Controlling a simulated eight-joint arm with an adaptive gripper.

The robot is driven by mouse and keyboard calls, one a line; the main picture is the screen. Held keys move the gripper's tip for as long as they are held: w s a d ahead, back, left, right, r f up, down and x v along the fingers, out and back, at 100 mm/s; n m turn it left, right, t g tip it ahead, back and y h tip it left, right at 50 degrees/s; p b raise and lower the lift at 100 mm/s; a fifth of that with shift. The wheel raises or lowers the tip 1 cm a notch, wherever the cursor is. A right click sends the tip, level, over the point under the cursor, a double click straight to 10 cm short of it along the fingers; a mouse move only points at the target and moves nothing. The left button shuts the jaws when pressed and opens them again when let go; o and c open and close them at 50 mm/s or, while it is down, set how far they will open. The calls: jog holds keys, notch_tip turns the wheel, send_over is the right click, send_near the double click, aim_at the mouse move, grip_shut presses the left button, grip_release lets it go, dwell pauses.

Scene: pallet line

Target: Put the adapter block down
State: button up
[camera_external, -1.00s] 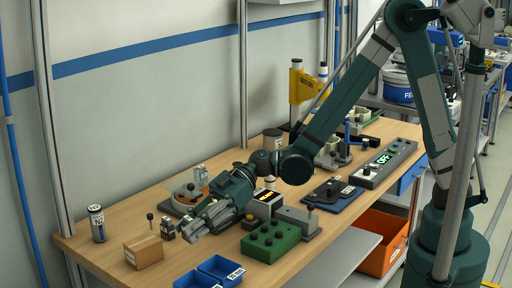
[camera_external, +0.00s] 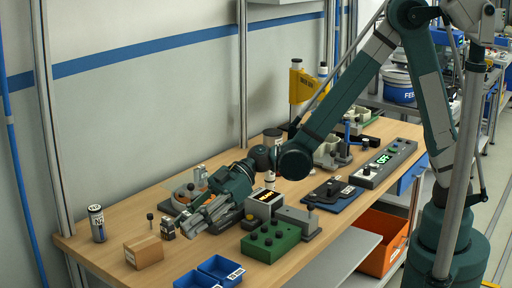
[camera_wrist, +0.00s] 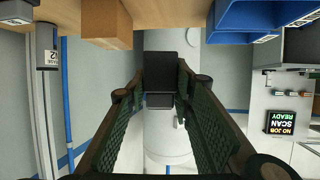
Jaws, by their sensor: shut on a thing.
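My gripper (camera_external: 180,228) points left, low over the left part of the wooden workbench (camera_external: 95,252). It is shut on a small dark block, which I take for the adapter block (camera_external: 167,229). In the wrist view the block (camera_wrist: 160,72) sits between the two fingertips (camera_wrist: 160,98), showing a dark face. In the external view it is just right of the cardboard box (camera_external: 144,251). I cannot tell whether its underside touches the bench.
Blue bins (camera_external: 221,267) and a green block with knobs (camera_external: 270,242) stand in front of my gripper. A small dark knobbed pin (camera_external: 150,217) is close behind the block. A labelled canister (camera_external: 97,223) stands at the far left. Bare bench lies around the box.

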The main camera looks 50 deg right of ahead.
jog(key=w+a+r+n+g+p, duration=0.2)
jog(key=w+a+r+p, duration=0.5)
jog(key=w, duration=0.5)
jog(key=shift+a+g, duration=0.3)
jog(key=shift+a, duration=0.05)
jog(key=shift+s, duration=0.1)
send_over(142, 241)
jog(key=shift+s+f, duration=0.1)
jog(key=shift+f, duration=2.95)
jog(key=shift+f+b, duration=0.5)
jog(key=shift+f, duration=1.35)
jog(key=shift+f, duration=0.15)
jog(key=o, duration=0.9)
jog(key=shift+r, duration=0.2)
